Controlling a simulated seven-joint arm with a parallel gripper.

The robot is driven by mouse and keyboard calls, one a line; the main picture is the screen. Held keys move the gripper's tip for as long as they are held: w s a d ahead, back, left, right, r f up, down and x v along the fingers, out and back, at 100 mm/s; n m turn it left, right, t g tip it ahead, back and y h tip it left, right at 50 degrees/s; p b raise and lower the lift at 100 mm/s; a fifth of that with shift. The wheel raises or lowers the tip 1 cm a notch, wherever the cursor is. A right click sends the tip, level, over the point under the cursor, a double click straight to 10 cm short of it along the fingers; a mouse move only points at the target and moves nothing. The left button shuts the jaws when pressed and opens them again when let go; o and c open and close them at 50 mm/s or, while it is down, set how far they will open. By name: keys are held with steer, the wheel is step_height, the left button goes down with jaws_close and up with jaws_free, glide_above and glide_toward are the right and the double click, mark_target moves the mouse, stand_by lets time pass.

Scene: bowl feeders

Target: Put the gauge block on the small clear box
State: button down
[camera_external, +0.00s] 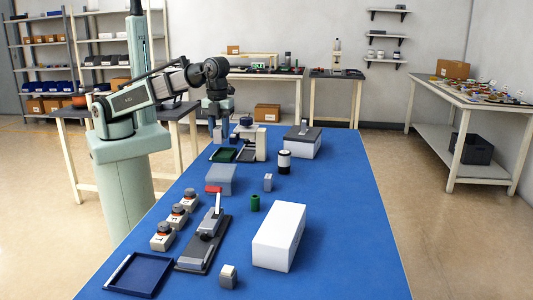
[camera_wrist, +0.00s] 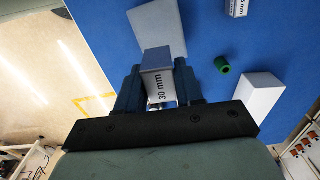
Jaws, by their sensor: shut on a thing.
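My gripper (camera_wrist: 158,68) is shut on a grey gauge block (camera_wrist: 157,84) marked "30 mm", gripped between its two dark blue fingers. In the external view my gripper (camera_external: 218,135) is in the air at the far left part of the blue table. The small clear box (camera_external: 222,176) looks pale grey and stands left of the table's middle. In the wrist view the box (camera_wrist: 157,28) shows behind the held block, which covers part of its lower edge. I cannot tell the gap between them. A red piece (camera_external: 213,189) lies at the box's near left edge.
A green cylinder (camera_external: 255,203), a large white block (camera_external: 279,238) and a lever device (camera_external: 207,236) stand nearer. The table's right side is clear.

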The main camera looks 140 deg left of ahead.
steer(key=shift+f, duration=5)
steer(key=shift+f, duration=0.15)
steer(key=c, duration=0.7)
jaws_free()
step_height(320, 180, up, 12)
steer(key=shift+r, duration=0.2)
